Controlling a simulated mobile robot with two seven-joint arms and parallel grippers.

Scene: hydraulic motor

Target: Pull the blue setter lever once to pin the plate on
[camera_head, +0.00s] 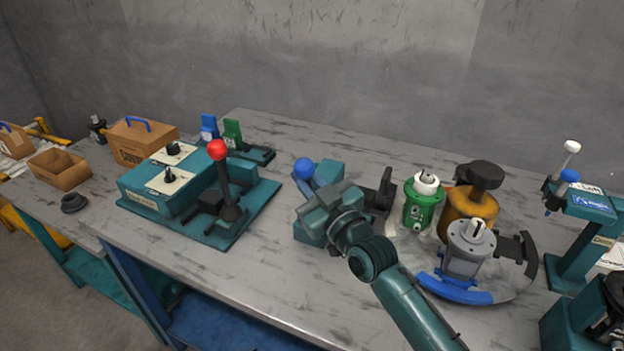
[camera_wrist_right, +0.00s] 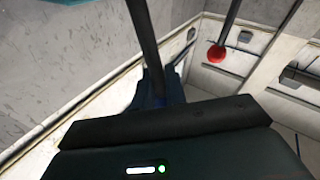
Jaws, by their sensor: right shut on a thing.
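The blue ball knob of the setter lever (camera_head: 303,169) shows at the middle of the table in the head view. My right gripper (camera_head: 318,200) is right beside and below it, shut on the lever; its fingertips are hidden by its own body. In the right wrist view, a dark rod (camera_wrist_right: 143,40) runs down to a blue part (camera_wrist_right: 158,92) just beyond the gripper's black edge. A teal block (camera_head: 328,173) stands behind the gripper. I cannot make out the plate under the arm. My left gripper is not in view.
A teal station with a red-knobbed lever (camera_head: 217,150) stands to the left; the red knob also shows in the right wrist view (camera_wrist_right: 215,53). A green cylinder (camera_head: 421,205), an orange cylinder (camera_head: 467,212) and a grey motor (camera_head: 470,250) stand close on the right. The table's front left is clear.

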